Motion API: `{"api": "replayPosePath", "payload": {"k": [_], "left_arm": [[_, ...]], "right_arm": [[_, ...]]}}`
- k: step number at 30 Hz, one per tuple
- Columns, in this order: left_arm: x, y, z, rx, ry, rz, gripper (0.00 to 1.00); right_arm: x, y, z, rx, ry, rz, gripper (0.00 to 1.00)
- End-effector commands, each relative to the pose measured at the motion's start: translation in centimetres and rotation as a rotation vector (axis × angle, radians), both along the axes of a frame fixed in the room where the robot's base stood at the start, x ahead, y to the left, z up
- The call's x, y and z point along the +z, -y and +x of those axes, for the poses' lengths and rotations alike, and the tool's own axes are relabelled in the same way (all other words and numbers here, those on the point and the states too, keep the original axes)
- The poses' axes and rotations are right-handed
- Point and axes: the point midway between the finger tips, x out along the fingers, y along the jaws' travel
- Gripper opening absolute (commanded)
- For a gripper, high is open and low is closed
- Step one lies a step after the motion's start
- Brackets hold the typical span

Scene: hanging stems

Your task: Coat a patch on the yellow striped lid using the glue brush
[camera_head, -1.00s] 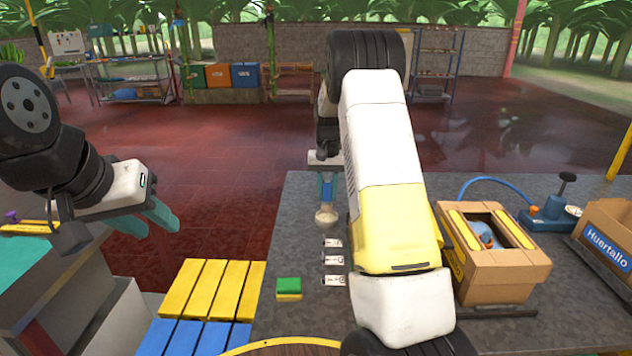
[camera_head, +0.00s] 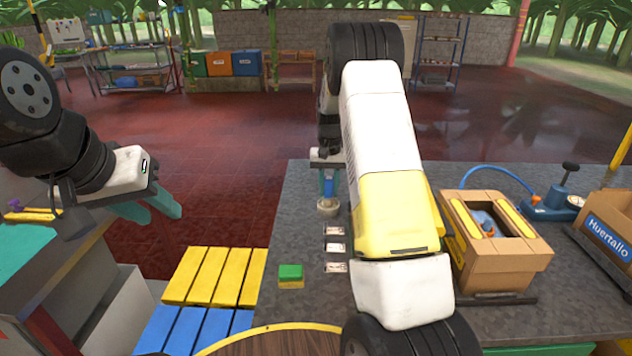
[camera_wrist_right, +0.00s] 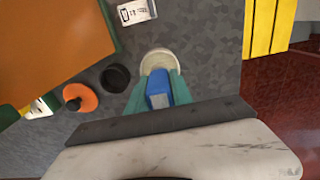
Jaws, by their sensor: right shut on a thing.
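My right gripper (camera_head: 328,187) is shut on the blue handle of the glue brush (camera_wrist_right: 159,97), over the grey table. A pale round piece (camera_wrist_right: 157,60) is at the brush's far end; I cannot tell whether it is the brush head or a small pot. It shows as a pale cup shape in the head view (camera_head: 328,206). A cardboard box (camera_head: 498,272) at the right has yellow strips (camera_head: 515,220) on its top around an opening; I cannot tell whether this is the striped lid. My left gripper (camera_head: 150,209) is open and empty, away from the table at the left.
Several small white labelled cards (camera_head: 335,248) and a green-and-yellow block (camera_head: 290,272) lie near the brush. A blue pump (camera_head: 550,207) and a Huertallo box (camera_head: 610,235) stand at the right. The wrist view shows an orange knob (camera_wrist_right: 80,98) and a black disc (camera_wrist_right: 115,77). My right arm hides the table's middle.

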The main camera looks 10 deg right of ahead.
Motion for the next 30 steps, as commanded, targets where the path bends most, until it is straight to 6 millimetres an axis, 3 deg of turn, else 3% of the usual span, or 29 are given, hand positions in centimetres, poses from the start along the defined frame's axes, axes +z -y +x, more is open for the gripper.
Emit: {"api": "replayPosePath", "payload": {"k": [30], "left_arm": [[0.0,0.0,0.0,0.0,0.0,0.0,0.36]], "right_arm": [[-1.0,0.0,0.0,0.0,0.0,0.0,0.0]]}}
